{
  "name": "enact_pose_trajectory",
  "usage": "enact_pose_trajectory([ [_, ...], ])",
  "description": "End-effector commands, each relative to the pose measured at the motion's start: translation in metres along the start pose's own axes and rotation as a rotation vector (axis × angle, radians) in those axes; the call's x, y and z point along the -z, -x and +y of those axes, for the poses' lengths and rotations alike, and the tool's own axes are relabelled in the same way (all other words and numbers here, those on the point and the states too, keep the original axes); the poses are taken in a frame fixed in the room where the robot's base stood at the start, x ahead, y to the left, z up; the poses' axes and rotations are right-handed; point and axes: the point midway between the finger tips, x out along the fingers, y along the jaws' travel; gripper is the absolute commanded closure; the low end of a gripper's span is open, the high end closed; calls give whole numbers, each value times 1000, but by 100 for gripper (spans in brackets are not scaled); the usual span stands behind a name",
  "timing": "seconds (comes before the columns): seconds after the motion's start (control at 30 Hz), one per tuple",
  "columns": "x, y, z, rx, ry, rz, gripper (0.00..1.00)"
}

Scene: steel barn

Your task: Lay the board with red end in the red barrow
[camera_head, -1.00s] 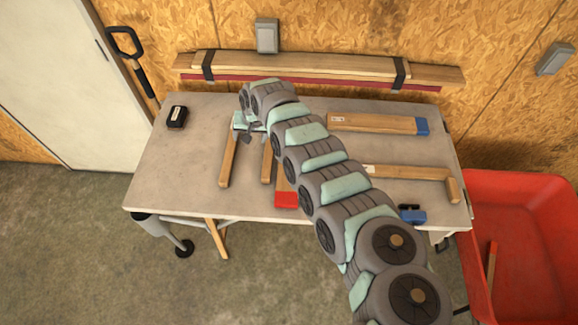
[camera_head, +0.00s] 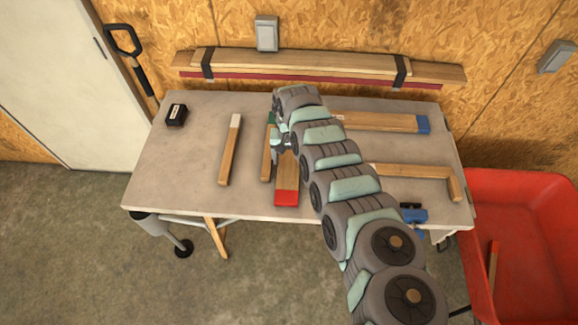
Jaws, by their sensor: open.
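The board with the red end (camera_head: 286,180) lies on the workbench (camera_head: 185,165), its red end toward the front edge. Its far end is hidden behind my arm. My gripper (camera_head: 281,150) is open, over or close to the far part of this board; I cannot tell whether it touches it. The red barrow (camera_head: 540,215) stands on the floor to the right of the bench. A stick with a red end (camera_head: 492,275) leans inside the barrow.
Left of the red-ended board lie a green-ended piece (camera_head: 266,160) and a white-ended piece (camera_head: 230,150). A blue-ended board (camera_head: 380,122), an L-shaped wooden piece (camera_head: 420,173) and a blue clamp-like tool (camera_head: 413,215) lie to the right. A black box (camera_head: 177,115) sits far left.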

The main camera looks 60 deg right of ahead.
Motion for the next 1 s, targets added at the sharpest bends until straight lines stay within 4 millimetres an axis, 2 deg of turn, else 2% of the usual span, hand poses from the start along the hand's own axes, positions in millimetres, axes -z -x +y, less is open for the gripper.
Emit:
enact_pose_trajectory([
  [0.03,0,-11,-2,0,1,0,26],
  [0.13,1,-20,-1,0,-1,3,26],
  [0.43,2,-22,0,1,0,4,26],
  [1.0,1,-22,0,1,-1,2,73],
])
